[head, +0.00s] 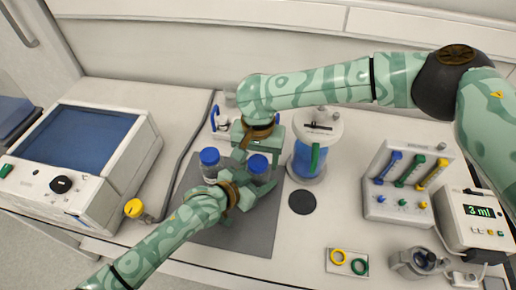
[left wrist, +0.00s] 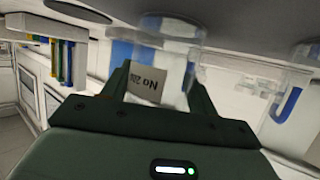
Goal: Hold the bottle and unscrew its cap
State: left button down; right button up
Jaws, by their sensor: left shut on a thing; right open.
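A clear bottle (head: 262,177) with a blue cap (head: 258,163) stands on the dark grey mat (head: 253,233). My left gripper (head: 257,187) is shut around its body, below the cap. In the left wrist view the fingers (left wrist: 160,88) close on the bottle at a pale label (left wrist: 146,82) printed "No 2" upside down. A second clear bottle (head: 209,172) with a blue cap (head: 209,156) stands just left, apart from the gripper. My right gripper (head: 257,140) is open above and behind the held bottle's cap. Its fingertips are partly hidden, and contact with the cap cannot be told.
A blue-filled vessel (head: 306,160) with a white lid stands close right of the held bottle. A black disc (head: 302,202) lies in front of it. A screened instrument (head: 85,155) is left.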

jog(key=shift+c, duration=0.3)
jog(key=c, duration=0.9)
jog(key=n, duration=0.3)
jog(key=shift+c, duration=0.2)
jog(key=o, duration=1.1)
jog(key=shift+r, duration=2.25)
pick_arm(q)
jog(key=shift+c, duration=1.8)
grip_release()
